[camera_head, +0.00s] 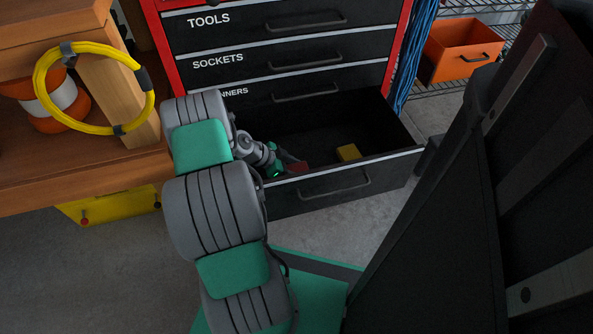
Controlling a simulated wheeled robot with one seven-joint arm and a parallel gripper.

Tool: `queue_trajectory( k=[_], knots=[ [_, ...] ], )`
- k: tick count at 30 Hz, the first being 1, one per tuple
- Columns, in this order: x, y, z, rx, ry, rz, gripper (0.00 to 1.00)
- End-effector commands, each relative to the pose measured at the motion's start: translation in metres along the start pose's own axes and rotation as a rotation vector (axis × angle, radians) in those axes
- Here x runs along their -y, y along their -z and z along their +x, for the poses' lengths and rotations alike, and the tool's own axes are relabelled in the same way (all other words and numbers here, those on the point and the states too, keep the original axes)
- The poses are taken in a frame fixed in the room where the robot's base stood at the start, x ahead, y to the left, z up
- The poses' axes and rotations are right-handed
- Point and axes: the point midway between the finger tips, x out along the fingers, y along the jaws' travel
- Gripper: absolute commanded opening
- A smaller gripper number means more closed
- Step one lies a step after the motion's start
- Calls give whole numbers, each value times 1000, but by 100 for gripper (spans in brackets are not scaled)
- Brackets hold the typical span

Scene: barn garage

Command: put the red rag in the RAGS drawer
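A red tool chest (149,20) has black drawers labelled TOOLS, SOCKETS and one partly hidden label ending in "NNERS". The bottom drawer (392,168) is pulled open; no label shows on the part of its front in view. My gripper (281,165) is inside this open drawer, towards its left front. A small dark red patch, likely the red rag (297,167), shows right at my gripper's tip, low behind the drawer's front wall. The gripper's fingers are too small and too hidden to tell whether they are open or shut on it.
A yellow object (348,152) lies in the open drawer, right of the red patch. A wooden workbench (60,180) with a yellow cable coil (42,106) stands at left. An orange bin (462,50) sits on a wire shelf at upper right. A large dark shape fills the right.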

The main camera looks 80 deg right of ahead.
Motion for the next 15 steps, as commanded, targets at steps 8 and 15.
queue_trajectory(
  k=[8, 15],
  knots=[
    [0, -2, 2, 0, 0, -1, 65],
    [0, -2, 2, 0, 0, -1, 76]
  ],
)
